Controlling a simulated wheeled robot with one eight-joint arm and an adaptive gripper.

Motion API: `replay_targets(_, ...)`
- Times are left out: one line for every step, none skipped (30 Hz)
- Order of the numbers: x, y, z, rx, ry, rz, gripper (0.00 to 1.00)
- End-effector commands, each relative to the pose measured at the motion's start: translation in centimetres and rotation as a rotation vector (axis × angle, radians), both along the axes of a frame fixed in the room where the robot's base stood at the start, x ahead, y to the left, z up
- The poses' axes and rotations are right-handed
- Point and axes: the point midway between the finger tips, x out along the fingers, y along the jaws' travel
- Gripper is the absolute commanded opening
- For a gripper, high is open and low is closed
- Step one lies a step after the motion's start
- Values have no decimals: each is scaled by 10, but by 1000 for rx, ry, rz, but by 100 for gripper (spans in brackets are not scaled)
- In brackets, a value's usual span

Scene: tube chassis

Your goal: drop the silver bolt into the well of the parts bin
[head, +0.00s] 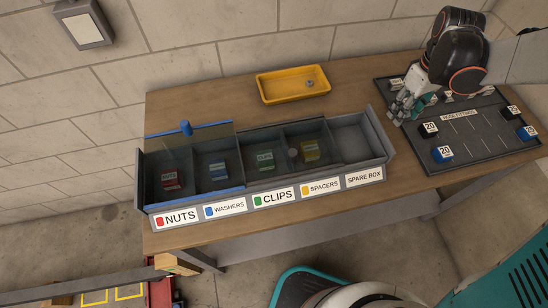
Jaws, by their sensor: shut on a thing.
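The parts bin (265,190) is a long grey box on the wooden table, with labelled compartments for nuts, washers, clips, spacers and a spare box. The spare box (358,142) at the right end looks empty and open. My gripper (402,108) is right of the bin, over the left edge of the dark fittings board. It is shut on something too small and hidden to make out. I cannot identify the silver bolt with certainty; a small grey metallic piece (310,83) lies in the yellow tray.
The yellow tray (264,93) stands behind the bin. The dark hose fittings board (470,148) at the right bears several blocks marked 20. Bare table lies left of the tray.

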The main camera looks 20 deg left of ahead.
Motion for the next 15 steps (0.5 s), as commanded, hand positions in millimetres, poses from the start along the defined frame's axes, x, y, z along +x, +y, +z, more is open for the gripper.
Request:
replay_targets(-6, 9, 6, 0, 0, 114, 24)
replay_targets(-9, 14, 8, 0, 0, 187, 24)
replay_targets(-13, 19, 11, 0, 0, 286, 24)
replay_targets(-17, 24, 13, 0, 0, 361, 24)
replay_targets(-20, 28, 15, 0, 0, 434, 24)
replay_targets(-24, 33, 18, 0, -1, 533, 24)
replay_targets(-28, 38, 20, 0, -1, 607, 24)
replay_targets(-31, 42, 22, 0, -1, 681, 24)
replay_targets(-36, 47, 25, 0, -1, 779, 24)
replay_targets(-39, 51, 27, 0, -1, 853, 24)
replay_targets(-43, 55, 29, 0, -1, 926, 24)
replay_targets(-47, 59, 32, 0, -1, 1018, 24)
replay_targets(-50, 63, 33, 0, -1, 1086, 24)
replay_targets(-54, 66, 35, 0, -1, 1150, 24)
replay_targets(-58, 70, 37, 0, -1, 1231, 24)
